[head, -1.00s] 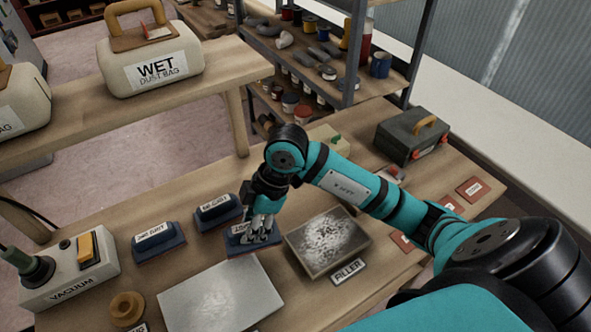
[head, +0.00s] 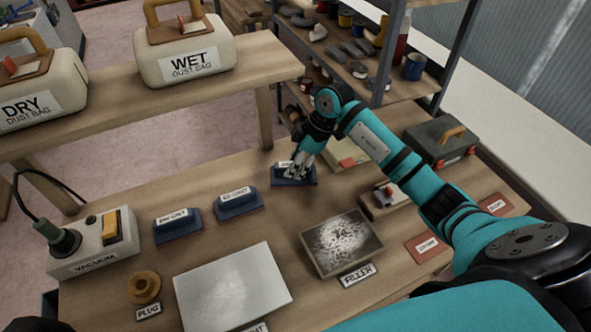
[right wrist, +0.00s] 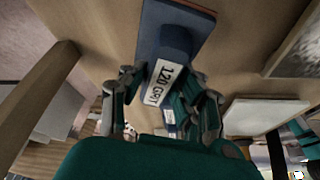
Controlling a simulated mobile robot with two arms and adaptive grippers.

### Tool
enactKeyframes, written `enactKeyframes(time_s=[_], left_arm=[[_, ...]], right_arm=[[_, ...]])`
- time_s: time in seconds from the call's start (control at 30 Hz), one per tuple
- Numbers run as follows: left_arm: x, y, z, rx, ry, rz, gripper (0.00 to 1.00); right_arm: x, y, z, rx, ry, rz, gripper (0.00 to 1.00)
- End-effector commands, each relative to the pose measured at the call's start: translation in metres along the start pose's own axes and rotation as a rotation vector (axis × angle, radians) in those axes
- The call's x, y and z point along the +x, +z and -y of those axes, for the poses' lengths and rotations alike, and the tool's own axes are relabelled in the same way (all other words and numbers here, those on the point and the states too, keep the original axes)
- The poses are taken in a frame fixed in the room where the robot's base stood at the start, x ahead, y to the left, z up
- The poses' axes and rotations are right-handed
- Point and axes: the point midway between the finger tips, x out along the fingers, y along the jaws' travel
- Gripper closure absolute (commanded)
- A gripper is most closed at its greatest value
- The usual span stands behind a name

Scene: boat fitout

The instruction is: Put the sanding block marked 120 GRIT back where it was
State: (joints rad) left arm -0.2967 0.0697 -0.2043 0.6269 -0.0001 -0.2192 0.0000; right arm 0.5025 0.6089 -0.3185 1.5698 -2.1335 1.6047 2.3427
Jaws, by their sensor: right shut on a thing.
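My right gripper (head: 298,172) is shut on the blue sanding block (head: 281,181) at the back of the workbench. In the right wrist view, its white label reads 120 GRIT (right wrist: 161,84), and the blue block (right wrist: 173,38) lies between the fingers (right wrist: 165,95). I cannot tell whether its base touches the bench. Two similar blue blocks, a left one (head: 180,226) and a middle one (head: 239,206), stand in a row to its left; their small labels are hard to read. My left gripper is not in view.
A filler panel (head: 313,258) and a pale panel (head: 230,290) lie in front. The vacuum box (head: 75,256) and plug (head: 143,287) are left. Red sheets (head: 422,249) and a toolbox (head: 425,150) are right. A raised shelf with dust bags (head: 187,48) stands behind.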

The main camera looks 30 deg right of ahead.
Motion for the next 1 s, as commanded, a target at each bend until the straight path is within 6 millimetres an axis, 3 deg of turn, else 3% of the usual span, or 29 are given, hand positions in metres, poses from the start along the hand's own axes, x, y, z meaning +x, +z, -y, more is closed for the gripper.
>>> enactKeyframes(time_s=[0.33, 0.67, 0.7, 0.87, 1.0], left_arm=[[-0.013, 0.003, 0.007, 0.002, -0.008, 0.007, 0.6], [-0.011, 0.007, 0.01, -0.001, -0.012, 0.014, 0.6], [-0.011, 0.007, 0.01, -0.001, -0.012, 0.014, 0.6], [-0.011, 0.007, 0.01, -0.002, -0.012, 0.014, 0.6], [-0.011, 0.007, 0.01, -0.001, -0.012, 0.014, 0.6]], right_arm=[[0.03, 0.013, -0.001, 0.002, -0.002, 0.0, 0.99], [0.035, 0.015, -0.001, 0.0, 0.001, 0.001, 0.99], [0.035, 0.016, -0.001, 0.0, 0.0, 0.001, 0.68], [0.035, 0.015, -0.001, 0.0, 0.0, 0.001, 0.47], [0.035, 0.015, -0.001, 0.0, 0.0, 0.001, 0.46]])
